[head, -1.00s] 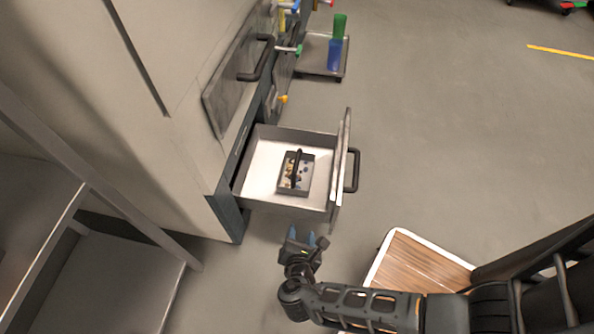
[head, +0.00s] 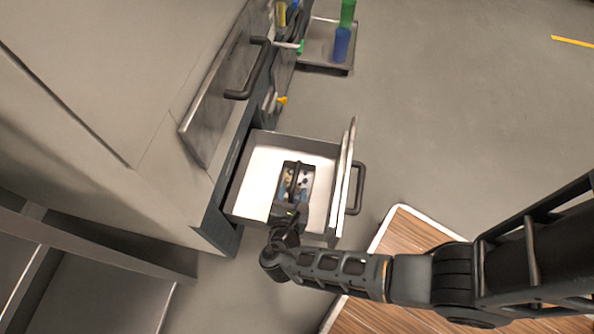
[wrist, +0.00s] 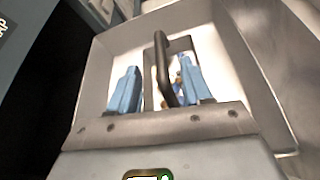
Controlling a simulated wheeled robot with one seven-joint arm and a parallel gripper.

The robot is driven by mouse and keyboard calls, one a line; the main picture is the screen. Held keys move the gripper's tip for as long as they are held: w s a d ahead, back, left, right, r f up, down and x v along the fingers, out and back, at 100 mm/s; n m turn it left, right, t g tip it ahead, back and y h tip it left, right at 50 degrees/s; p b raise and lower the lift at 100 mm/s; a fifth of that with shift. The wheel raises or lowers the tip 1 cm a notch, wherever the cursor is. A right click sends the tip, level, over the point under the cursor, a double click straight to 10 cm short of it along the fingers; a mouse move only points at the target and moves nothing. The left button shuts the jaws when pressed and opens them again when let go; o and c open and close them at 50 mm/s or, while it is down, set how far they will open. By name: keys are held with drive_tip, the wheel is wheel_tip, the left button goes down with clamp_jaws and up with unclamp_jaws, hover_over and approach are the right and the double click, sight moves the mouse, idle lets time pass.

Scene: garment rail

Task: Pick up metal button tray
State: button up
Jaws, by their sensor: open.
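The metal button tray (head: 308,184) is a small grey tray with a dark bar handle across its middle and small coloured buttons inside. It sits in the open drawer (head: 252,187). My gripper (head: 291,201) is at the tray's near end in the head view, covering part of it. In the wrist view my gripper (wrist: 155,88) is open, with its two blue fingers on either side of the dark handle (wrist: 162,62). The handle is not visibly clamped. Whether the fingers touch the tray cannot be told.
The drawer front with its black handle (head: 357,188) stands to the right of the tray. A grey cabinet (head: 110,75) is at the left. A wood-topped surface (head: 405,232) lies below my arm. A flat tray with green and blue cups (head: 342,45) is at the top.

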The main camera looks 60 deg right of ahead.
sight(295, 177)
drive_tip(key=b+x, duration=0.3)
drive_tip(key=x, duration=0.5)
drive_tip(key=shift+f, duration=0.1)
drive_tip(key=shift+c, duration=0.5)
clamp_jaws()
